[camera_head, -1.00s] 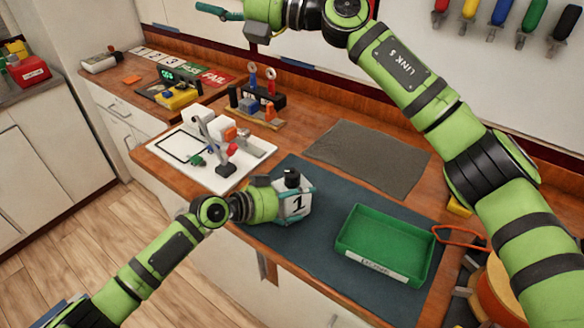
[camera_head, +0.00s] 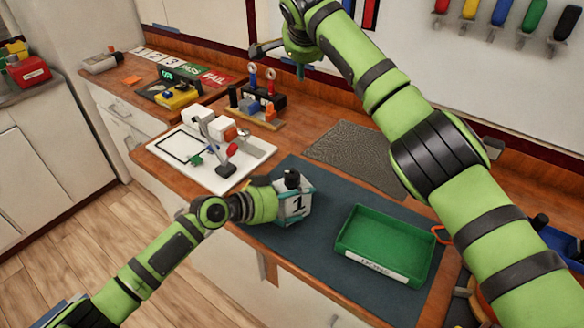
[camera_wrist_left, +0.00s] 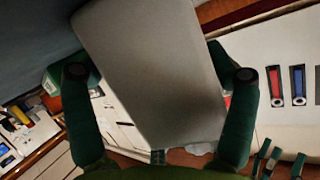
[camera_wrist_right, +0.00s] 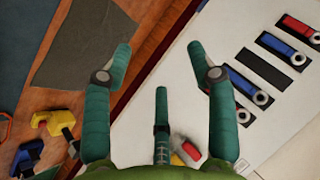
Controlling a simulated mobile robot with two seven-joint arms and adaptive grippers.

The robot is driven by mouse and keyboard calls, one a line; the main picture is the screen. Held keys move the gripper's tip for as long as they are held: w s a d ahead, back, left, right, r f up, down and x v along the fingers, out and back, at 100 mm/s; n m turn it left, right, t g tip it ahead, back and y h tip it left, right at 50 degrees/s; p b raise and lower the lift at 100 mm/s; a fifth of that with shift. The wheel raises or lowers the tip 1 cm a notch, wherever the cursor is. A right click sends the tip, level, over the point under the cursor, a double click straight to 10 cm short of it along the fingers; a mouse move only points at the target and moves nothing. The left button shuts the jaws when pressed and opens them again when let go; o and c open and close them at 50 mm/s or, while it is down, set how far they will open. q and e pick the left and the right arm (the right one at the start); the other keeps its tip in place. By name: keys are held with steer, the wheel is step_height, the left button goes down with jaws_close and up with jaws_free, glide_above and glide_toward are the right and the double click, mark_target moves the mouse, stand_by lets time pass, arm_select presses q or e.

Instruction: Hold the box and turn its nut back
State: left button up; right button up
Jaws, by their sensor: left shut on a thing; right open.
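The white box marked "1" (camera_head: 297,207) stands upright on the dark blue mat, with a black round nut (camera_head: 292,179) on its top. My left gripper (camera_head: 290,197) is shut on the box from the left, with its teal fingers along the box's sides. In the left wrist view a plain grey-white face of the box (camera_wrist_left: 155,75) fills the space between the fingers. My right gripper (camera_head: 299,68) is high above the back of the bench, away from the box. In the right wrist view it is open and empty (camera_wrist_right: 158,62).
A green tray (camera_head: 345,243) stands on the blue mat (camera_head: 320,225) right of the box. A grey mat (camera_head: 352,152) lies behind, bare. A white board with fixtures (camera_head: 255,152) is at left. Handled tools (camera_head: 500,12) hang on the back wall. My right arm crosses the bench's right side.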

steer(key=s+a+f+m+g, duration=0.2)
steer(key=s+f+g, duration=0.3)
steer(key=s, duration=0.2)
steer(key=g, duration=0.4)
glide_toward(292, 172)
steer(key=shift+m, duration=0.3)
step_height(292, 172, down, 9)
steer(key=shift+d+f, duration=0.1)
steer(key=shift+d, duration=0.05)
steer(key=shift+s, duration=0.1)
steer(key=c, duration=1.2)
